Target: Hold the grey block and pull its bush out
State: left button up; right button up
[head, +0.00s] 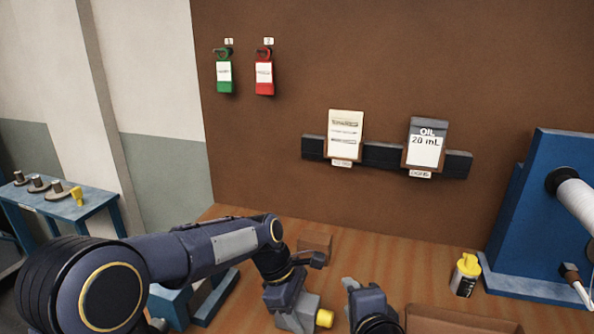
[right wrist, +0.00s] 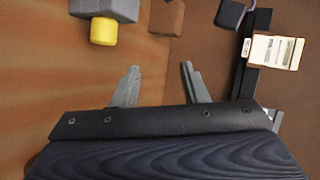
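The grey block (head: 297,321) is at the bottom of the head view, partly hidden under my left gripper. Its yellow bush (head: 325,318) sticks out of its right side. In the right wrist view the grey block (right wrist: 112,10) is cut by the top edge, with the yellow bush (right wrist: 103,31) facing my right gripper. My left gripper (head: 289,305) is down at the block; its fingertips are hidden, so I cannot tell its grip. My right gripper (right wrist: 159,84) is open and empty, apart from the bush; in the head view it (head: 362,284) is right of the bush.
A brown block (head: 316,242) stands on the wooden bench behind my left gripper. A yellow-capped bottle (head: 466,275) stands at right, near the blue machine (head: 545,205). A brown tray-like piece (head: 450,322) lies at the front right. Bench between brown block and bottle is clear.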

aim_at(328, 322)
jog(key=s+a+f+m+g, duration=0.2)
jog(key=s+m, duration=0.1)
jog(key=s, duration=0.5)
jog(key=x, duration=1.2)
jog(key=shift+w+d, duration=0.1)
jog(key=shift+d, duration=0.05)
grip_shut()
